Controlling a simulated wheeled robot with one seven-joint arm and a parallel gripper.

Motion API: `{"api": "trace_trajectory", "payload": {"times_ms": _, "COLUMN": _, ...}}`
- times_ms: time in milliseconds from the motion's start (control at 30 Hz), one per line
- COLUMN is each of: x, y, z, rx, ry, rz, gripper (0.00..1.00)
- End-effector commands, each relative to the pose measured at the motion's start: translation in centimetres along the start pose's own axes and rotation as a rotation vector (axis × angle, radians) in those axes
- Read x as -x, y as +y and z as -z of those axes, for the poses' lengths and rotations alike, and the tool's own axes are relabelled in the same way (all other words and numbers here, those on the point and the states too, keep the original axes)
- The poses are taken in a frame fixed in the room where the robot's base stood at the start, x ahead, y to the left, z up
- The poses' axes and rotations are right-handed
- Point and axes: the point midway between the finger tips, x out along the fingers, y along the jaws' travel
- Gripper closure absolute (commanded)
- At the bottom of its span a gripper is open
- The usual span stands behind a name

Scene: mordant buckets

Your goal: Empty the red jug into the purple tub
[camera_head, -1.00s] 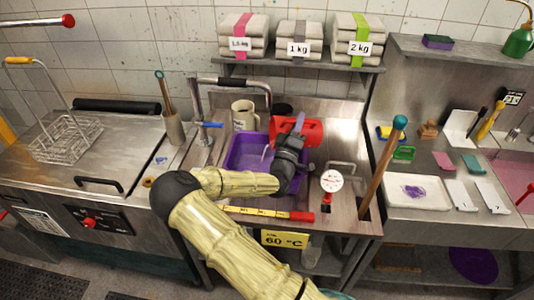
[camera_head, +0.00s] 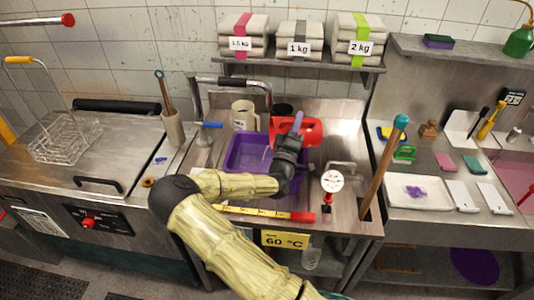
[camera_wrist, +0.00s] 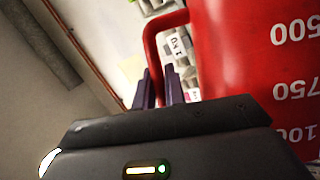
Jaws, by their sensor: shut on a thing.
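The red jug (camera_head: 310,131) is held tilted above the right side of the purple tub (camera_head: 236,153). It also fills the right of the wrist view (camera_wrist: 252,55), where white volume marks show on its wall and its handle (camera_wrist: 150,45) runs between the fingers. My gripper (camera_wrist: 158,88) is shut on that handle. In the head view my gripper (camera_head: 290,140) is partly hidden by my own wrist. The tub sits in the steel sink area, its right part hidden by my arm. I cannot tell whether liquid is leaving the jug.
A yellow ruler with a red end (camera_head: 300,216) lies along the front edge. A white dial gauge (camera_head: 332,181) and a wooden stick (camera_head: 383,165) stand to the right.

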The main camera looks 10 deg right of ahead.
Motion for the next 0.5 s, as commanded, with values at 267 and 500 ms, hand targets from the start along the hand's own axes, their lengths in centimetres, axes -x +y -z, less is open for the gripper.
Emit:
{"api": "trace_trajectory", "payload": {"times_ms": 267, "x": 0.13, "y": -0.07, "z": 0.21, "rx": 0.012, "ry": 0.010, "rz": -0.007, "gripper": 1.00}}
{"api": "trace_trajectory", "payload": {"times_ms": 500, "x": 0.22, "y": -0.12, "z": 0.34, "rx": 0.023, "ry": 0.018, "rz": -0.012, "gripper": 1.00}}
